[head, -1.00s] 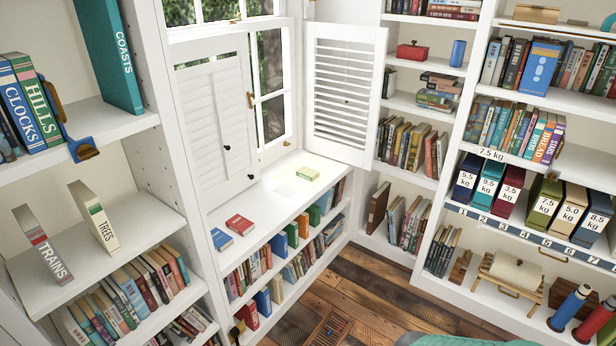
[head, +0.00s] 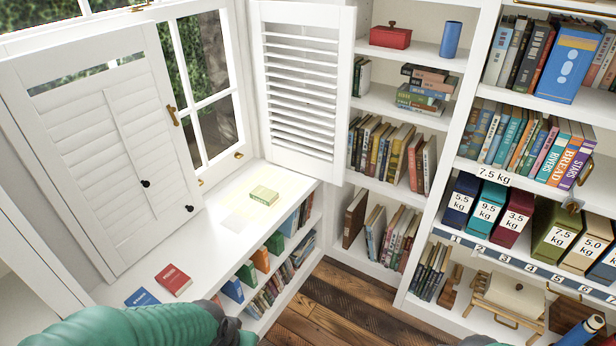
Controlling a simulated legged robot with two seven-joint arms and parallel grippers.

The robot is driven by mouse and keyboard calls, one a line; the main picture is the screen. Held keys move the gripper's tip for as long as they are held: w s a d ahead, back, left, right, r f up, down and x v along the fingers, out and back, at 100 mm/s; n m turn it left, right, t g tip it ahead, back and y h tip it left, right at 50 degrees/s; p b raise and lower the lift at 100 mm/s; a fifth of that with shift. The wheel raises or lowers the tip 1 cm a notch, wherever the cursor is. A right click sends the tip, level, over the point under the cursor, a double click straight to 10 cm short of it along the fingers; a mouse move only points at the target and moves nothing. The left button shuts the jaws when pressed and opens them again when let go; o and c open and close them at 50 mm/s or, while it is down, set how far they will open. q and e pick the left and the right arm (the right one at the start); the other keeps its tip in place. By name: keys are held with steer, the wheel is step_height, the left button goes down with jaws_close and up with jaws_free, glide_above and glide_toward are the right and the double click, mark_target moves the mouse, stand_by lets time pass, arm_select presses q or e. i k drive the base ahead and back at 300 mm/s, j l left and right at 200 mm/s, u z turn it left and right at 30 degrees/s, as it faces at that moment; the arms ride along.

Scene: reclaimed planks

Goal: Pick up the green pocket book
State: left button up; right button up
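The green pocket book (head: 264,195) lies flat on the white window seat (head: 215,215), in a bright patch of light near the open shutter. It has a pale yellow-green cover with a green strip. My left arm shows as teal links along the bottom left edge, in front of the seat's near end. Its gripper is below the picture. My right gripper is out of view too. Nothing touches the green book.
A red book (head: 173,280) and a blue book (head: 142,299) lie on the seat's near end. Shuttered panels (head: 300,80) flank the window. Shelves of books and labelled boxes stand right. The seat around the green book is clear.

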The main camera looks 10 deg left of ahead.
mark_target(268, 204)
steer(key=i+l+u, duration=0.1)
steer(key=i+u, duration=0.15)
steer(key=i, duration=0.3)
steer(key=i+l+u, duration=0.3)
steer(key=i, duration=0.25)
steer(key=i+l+u, duration=0.15)
steer(key=i+u, duration=0.15)
steer(key=u, duration=0.15)
steer(key=i+l+u, duration=0.25)
steer(key=u, duration=0.2)
steer(key=i+l+u, duration=0.25)
steer(key=l+u, duration=0.15)
steer(key=i+l+u, duration=0.15)
steer(key=l+u, duration=0.3)
